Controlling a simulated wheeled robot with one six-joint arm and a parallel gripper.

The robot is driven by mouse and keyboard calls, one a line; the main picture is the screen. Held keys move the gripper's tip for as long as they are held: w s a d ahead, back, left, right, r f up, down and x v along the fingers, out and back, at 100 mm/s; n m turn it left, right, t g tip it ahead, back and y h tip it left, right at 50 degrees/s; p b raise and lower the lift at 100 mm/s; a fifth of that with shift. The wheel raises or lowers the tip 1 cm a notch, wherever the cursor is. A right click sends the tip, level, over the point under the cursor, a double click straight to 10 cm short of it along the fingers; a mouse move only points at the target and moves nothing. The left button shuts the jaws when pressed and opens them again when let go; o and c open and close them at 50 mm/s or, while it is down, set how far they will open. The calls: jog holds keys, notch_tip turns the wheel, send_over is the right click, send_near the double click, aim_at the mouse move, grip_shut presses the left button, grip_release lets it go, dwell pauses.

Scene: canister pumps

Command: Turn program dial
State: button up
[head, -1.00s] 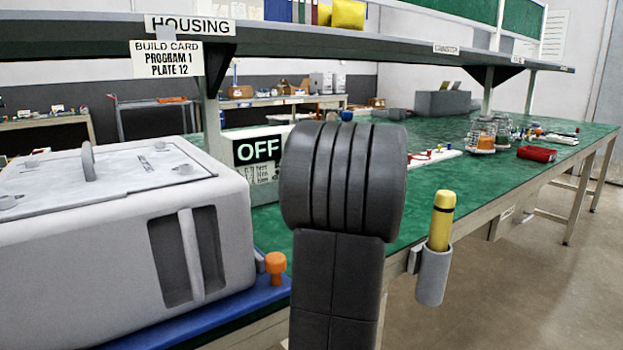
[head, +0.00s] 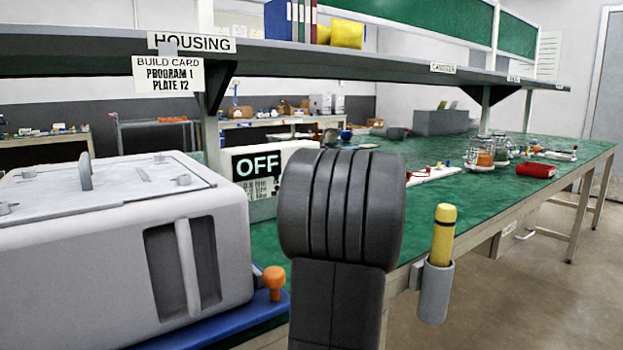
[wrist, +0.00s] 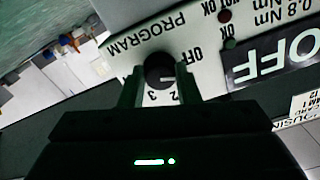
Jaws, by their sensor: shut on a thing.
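The program dial (wrist: 159,70) is a dark round knob on a white panel (wrist: 205,45) marked PROGRAM, OFF, 2 and 3. My gripper (wrist: 159,84) has one finger on each side of the dial and is shut on it. Part of the dial's scale is hidden by the fingers, and I cannot tell where its pointer stands. The display (head: 258,166) reads OFF in the head view, and it also shows in the wrist view (wrist: 275,58). My arm hides the dial and gripper in the head view. The build card (head: 168,74) reads PROGRAM 1, PLATE 12.
A grey housing (head: 85,235) sits on a blue base at the left, beside an orange knob (head: 275,279). A yellow-handled tool (head: 443,235) stands in a grey holder (head: 434,292) at the bench edge. A shelf (head: 330,56) runs above the green bench (head: 440,195).

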jog(key=shift+f+n, duration=0.1)
jog(key=shift+n, duration=1.9)
jog(key=o, duration=1)
jog(key=shift+c, duration=0.2)
jog(key=shift+d, duration=0.1)
jog(key=p+v, duration=0.1)
jog(key=v, duration=1.1)
jog(key=shift+w, duration=0.1)
